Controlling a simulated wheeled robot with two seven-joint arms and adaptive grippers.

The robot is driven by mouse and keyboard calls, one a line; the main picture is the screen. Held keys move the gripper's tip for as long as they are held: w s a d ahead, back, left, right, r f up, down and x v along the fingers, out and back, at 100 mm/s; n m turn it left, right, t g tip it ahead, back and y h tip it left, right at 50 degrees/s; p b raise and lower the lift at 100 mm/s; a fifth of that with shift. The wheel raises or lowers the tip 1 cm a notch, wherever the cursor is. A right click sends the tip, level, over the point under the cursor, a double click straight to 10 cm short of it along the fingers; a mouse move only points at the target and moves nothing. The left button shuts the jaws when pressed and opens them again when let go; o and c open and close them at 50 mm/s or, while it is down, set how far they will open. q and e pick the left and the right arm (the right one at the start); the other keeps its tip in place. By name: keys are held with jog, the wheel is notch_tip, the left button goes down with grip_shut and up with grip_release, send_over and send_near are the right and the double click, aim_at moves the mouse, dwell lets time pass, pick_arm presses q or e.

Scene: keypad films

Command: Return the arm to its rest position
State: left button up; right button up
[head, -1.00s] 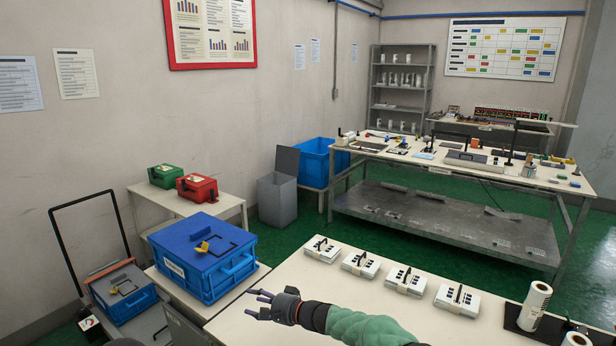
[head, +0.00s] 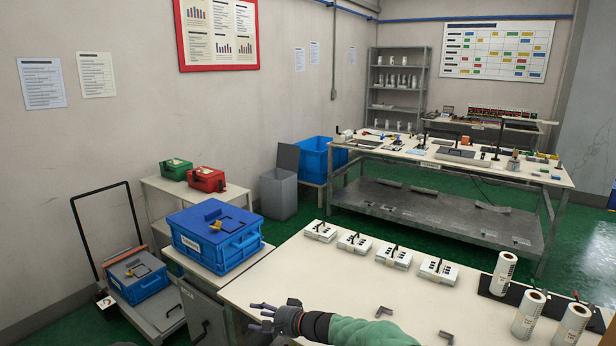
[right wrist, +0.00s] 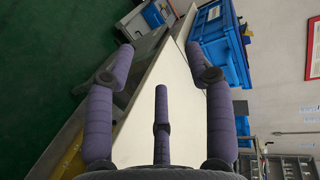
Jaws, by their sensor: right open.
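My right gripper (head: 268,314) is in the lower middle of the head view, over the near left part of the white table (head: 310,275). Its green-sleeved arm comes in from the bottom right. In the right wrist view the purple fingers of this gripper (right wrist: 163,70) are spread apart, with nothing between them but the table's pale top (right wrist: 150,105) beyond. The gripper holds nothing. My left gripper is not in the head view.
Several white keypad stacks (head: 397,257) stand along the table's far edge. White rolls (head: 528,313) stand on the right. A blue crate (head: 215,240) is on a side table at left. A cart (head: 140,280) stands further left. The table's middle is mostly clear.

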jog(key=s+d+f+g+h+p, duration=0.2)
jog(key=s+d+f+g+h, duration=0.15)
jog(key=s+d+f, duration=0.5)
jog(key=s+d+f+g+h+p, duration=0.15)
jog(key=s+d+f+h, duration=0.35)
jog(key=s+f, duration=0.6)
jog(key=s+d+f+n+p, duration=0.1)
jog(key=s+d, duration=0.2)
jog(key=s, duration=0.4)
jog(key=s+d+f+n+g+p, duration=0.1)
jog(key=s+d, duration=0.3)
jog(key=s, duration=0.4)
jog(key=s+d+n+p, duration=0.1)
jog(key=s+d, duration=0.2)
jog(key=s, duration=0.4)
jog(key=shift+s+d+f+h, duration=0.15)
jog(key=shift+s+f+h, duration=0.2)
jog(key=shift+s+f, duration=0.05)
